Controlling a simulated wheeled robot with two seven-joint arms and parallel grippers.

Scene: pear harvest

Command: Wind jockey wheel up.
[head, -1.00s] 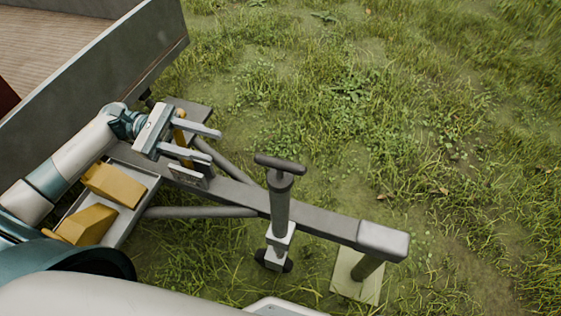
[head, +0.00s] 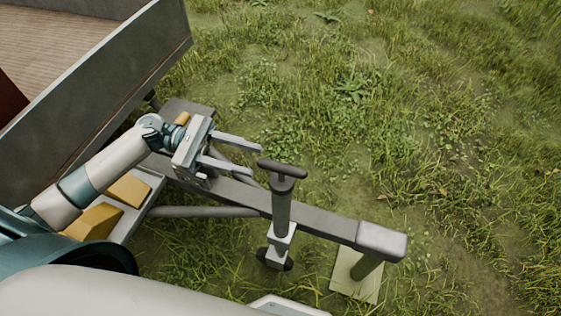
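The jockey wheel stands upright beside the trailer's drawbar, with a grey tube (head: 281,207) clamped in a pale bracket (head: 282,238). Its dark T-shaped handle (head: 282,168) is on top. The small dark wheel (head: 273,260) is at the bottom, partly hidden by the bracket and grass. My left gripper (head: 245,154) is open and empty, its two fingers pointing right toward the handle, with a short gap between the fingertips and the handle. My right gripper is not in view.
The grey drawbar (head: 317,220) runs right to a coupling block (head: 382,241), above a post on a pale board (head: 344,277). Yellow wedge blocks (head: 94,221) sit in a tray at left. The trailer bed (head: 75,42) fills the upper left. Grass at right is open.

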